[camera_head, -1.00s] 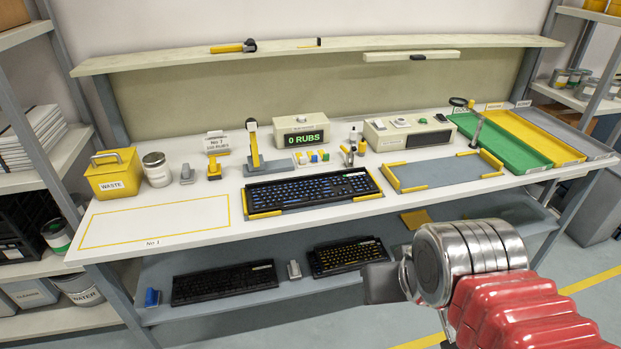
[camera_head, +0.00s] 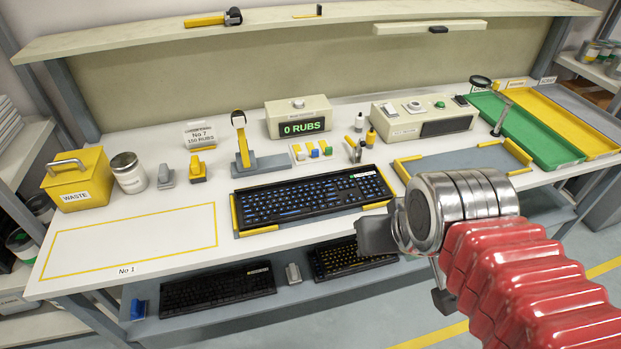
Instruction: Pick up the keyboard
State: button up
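A black keyboard with blue-marked keys (camera_head: 305,199) lies on the white bench top in a holder with yellow end pieces. A small white label is at its upper right corner. Two more dark keyboards lie on the shelf below: one at left (camera_head: 217,290) and one with yellow-marked keys (camera_head: 345,262), partly hidden by my arm. My gripper (camera_head: 376,238) is at the end of my red and silver arm, in front of the bench's front edge, right of and nearer than the blue-marked keyboard. Its fingers show only as a dark block, so its opening cannot be seen. It appears apart from the keyboard.
An empty yellow-cornered holder (camera_head: 455,162) and coloured trays (camera_head: 535,140) are at right. The yellow-outlined area (camera_head: 130,243) is bare.

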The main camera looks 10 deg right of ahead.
aim_at(278, 203)
jog(key=u, duration=0.05)
jog(key=i, duration=0.95)
jog(key=u, duration=1.4)
